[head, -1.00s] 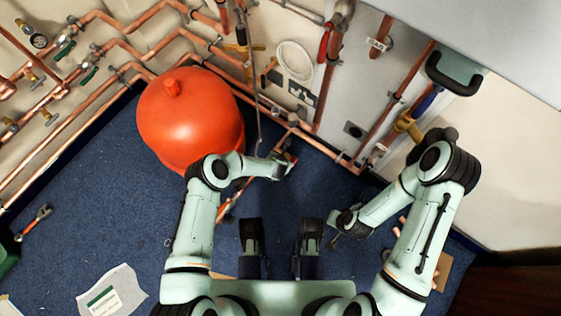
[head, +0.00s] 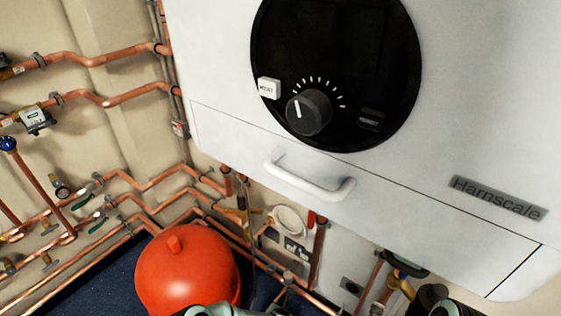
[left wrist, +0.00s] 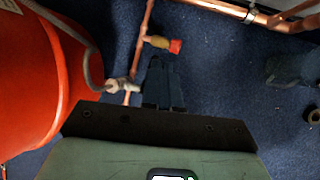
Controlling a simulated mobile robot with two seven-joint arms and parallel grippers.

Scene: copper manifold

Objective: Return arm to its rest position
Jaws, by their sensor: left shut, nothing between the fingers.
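In the left wrist view my left gripper (left wrist: 163,84) is shut and empty, its dark fingers together above the blue carpet. A copper pipe (left wrist: 142,45) with a red-capped brass fitting (left wrist: 168,44) lies just beyond and beside the fingertips. A grey hose end meets a pipe fitting left of the fingers. In the head view only the tops of my arms show at the bottom edge, and neither gripper is visible there.
A red tank (head: 187,272) stands at the lower left, close to my left arm; its side also fills the left of the wrist view (left wrist: 35,85). A white boiler (head: 420,180) with a dial and handle hangs above. Copper pipes (head: 120,98) line the wall.

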